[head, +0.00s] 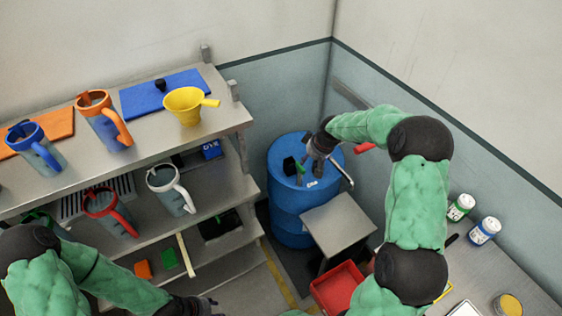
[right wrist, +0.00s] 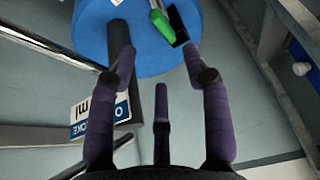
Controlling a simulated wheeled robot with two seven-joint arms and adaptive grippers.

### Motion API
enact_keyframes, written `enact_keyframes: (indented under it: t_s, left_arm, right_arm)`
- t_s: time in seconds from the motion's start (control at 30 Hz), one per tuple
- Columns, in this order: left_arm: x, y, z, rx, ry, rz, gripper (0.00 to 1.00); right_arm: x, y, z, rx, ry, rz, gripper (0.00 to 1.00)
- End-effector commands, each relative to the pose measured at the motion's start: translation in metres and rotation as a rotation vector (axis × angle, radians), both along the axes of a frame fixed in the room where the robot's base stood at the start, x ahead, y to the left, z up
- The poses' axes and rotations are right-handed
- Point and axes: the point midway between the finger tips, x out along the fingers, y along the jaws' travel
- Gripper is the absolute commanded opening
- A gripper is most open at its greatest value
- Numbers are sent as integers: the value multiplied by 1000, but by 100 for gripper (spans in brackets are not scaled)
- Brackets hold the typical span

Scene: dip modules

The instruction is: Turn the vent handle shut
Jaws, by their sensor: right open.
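A blue drum (head: 287,208) stands in the corner, and its blue top (right wrist: 92,28) shows in the right wrist view. A green lever (right wrist: 161,24) sits on the top beside a black block (right wrist: 178,24); I take the lever for the vent handle, but cannot be sure. In the head view a black piece (head: 290,166) shows on the drum top. My right gripper (head: 313,166) is over the drum top. In the wrist view its fingers (right wrist: 162,65) are spread and empty, short of the green lever. My left gripper (head: 200,306) is low at the bottom edge, its fingers unclear.
A metal shelf (head: 235,116) with jugs and a yellow funnel (head: 184,104) stands left of the drum. A grey step (head: 338,222) and a red bin (head: 330,284) are in front of it. A bench with jars (head: 484,231) is at right. A bent metal pipe (head: 343,176) is close to my right gripper.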

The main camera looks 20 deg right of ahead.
Motion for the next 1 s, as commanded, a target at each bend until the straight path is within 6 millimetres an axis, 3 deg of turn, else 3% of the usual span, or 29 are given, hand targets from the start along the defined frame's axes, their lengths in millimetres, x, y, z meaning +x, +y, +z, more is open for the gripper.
enact_keyframes:
  t_s: [0.17, 0.7, 1.0]
  left_arm:
    - [0, 0, -1, 0, 0, 0, 40]
    - [0, 0, -10, 0, 0, 0, 40]
    - [0, 0, -11, 0, 0, 0, 40]
  right_arm:
    - [4, -5, -4, -8, 0, 2, 49]
    - [37, -2, -83, -7, -3, 0, 49]
    - [42, -1, -95, -7, -4, -1, 49]
